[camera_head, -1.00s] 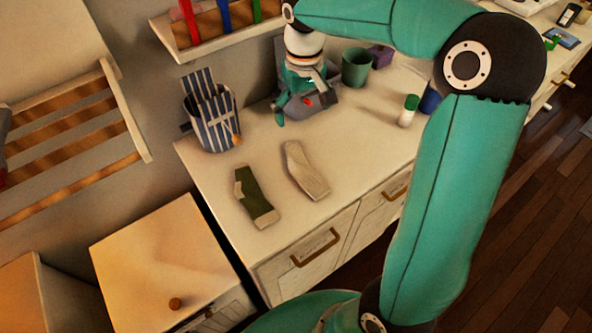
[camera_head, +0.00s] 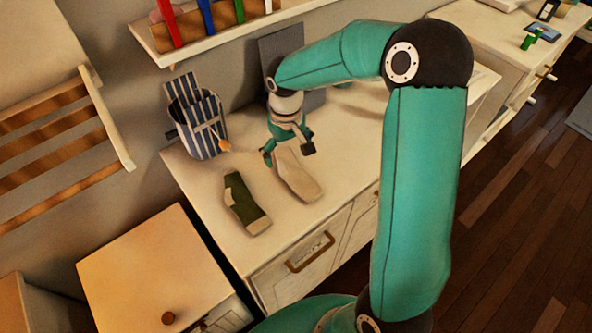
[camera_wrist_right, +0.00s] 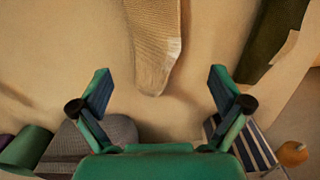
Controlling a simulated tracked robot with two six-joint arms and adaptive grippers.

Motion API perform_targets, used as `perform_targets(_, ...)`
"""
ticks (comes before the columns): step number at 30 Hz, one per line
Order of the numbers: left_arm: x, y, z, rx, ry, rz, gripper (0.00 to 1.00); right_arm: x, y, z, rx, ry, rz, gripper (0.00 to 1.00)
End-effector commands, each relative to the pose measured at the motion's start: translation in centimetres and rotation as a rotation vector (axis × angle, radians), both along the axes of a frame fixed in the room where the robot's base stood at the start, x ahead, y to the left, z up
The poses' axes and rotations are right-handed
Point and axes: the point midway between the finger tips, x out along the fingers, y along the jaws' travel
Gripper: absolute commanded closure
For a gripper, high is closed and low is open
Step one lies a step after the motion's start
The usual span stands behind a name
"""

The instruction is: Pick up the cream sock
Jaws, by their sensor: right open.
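The cream sock (camera_head: 298,177) lies flat on the cream dresser top (camera_head: 325,150), to the right of a green sock with cream ends (camera_head: 243,203). My right gripper (camera_head: 288,151) is open and empty at the sock's far end. In the right wrist view the cream sock (camera_wrist_right: 155,45) comes down from the top edge, and its tip lies between and just ahead of the open fingers of my right gripper (camera_wrist_right: 160,90). The green sock (camera_wrist_right: 270,40) is at the upper right there. I cannot tell the gripper's height above the dresser. My left gripper is not in view.
A blue-and-white striped basket (camera_head: 203,125) stands at the dresser's back left, with an orange round thing (camera_head: 224,145) by it. A shelf (camera_head: 200,35) with coloured items hangs above. A grey panel (camera_head: 281,60) stands behind my gripper. A lower cabinet (camera_head: 150,255) is at the left.

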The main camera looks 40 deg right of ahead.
Motion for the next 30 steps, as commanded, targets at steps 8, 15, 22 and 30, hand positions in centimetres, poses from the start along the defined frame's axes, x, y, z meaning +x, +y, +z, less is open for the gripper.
perform_targets(8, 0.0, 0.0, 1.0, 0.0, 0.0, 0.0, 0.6, -0.2, -0.5, -2.9, 0.001, 0.006, 0.0, 0.0)
perform_targets(15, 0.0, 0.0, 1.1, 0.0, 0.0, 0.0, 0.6, -0.1, -0.5, -5.2, 0.0, 0.001, 0.001, 0.0)
perform_targets(22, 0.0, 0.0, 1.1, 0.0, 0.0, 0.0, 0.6, -0.1, -0.5, -5.2, 0.0, 0.0, 0.001, 0.05)
perform_targets(30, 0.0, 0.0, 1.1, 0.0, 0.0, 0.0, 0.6, -0.1, -0.5, -5.2, 0.0, 0.0, 0.001, 0.48)
